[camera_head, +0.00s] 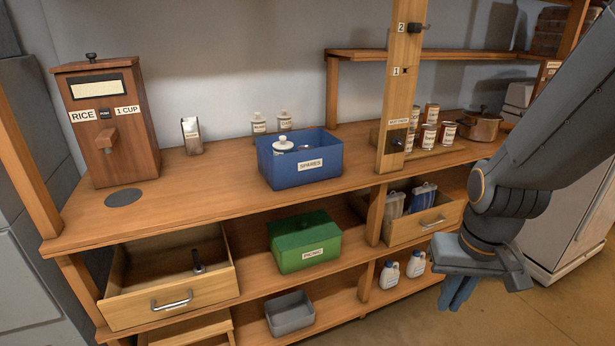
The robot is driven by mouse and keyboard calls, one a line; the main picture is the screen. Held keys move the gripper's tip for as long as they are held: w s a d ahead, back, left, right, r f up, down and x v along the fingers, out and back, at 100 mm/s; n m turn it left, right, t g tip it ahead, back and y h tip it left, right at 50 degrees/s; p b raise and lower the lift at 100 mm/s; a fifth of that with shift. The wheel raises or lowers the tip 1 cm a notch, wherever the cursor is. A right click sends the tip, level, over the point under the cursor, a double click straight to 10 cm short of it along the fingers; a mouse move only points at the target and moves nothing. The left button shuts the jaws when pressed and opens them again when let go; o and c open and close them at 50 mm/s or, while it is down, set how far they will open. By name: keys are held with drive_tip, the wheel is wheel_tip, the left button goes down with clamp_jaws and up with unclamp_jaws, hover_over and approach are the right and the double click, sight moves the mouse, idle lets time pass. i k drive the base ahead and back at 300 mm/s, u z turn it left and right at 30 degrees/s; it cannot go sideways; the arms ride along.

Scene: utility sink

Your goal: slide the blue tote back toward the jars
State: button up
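The blue tote (314,179) labelled SPARES stands upright on the wooden counter (225,199), near its front edge. A white-lidded jar (283,145) and other items sit inside it. Two small labelled jars, the left one (258,124) and the right one (285,121), stand behind the tote close to the wall. A gap of counter between them and the tote is partly hidden by the tote. My gripper (460,292) hangs at the lower right, in front of the shelves, well apart from the tote. Its fingers point down and appear close together; whether they are shut is unclear.
A wooden rice dispenser (108,125) and a small packet (191,136) stand left of the tote. A wooden post (399,80) rises close to its right. Below are a green box (305,243), an open left drawer (170,280) and an open right drawer (424,221).

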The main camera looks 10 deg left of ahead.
sight(323, 163)
drive_tip(key=k, duration=1.25)
drive_tip(key=u, duration=0.65)
drive_tip(key=i, duration=0.5)
drive_tip(key=u, duration=1)
drive_tip(key=i, duration=1.3)
drive_tip(key=z, duration=0.8)
drive_tip(key=i, duration=0.45)
drive_tip(key=z, duration=0.45)
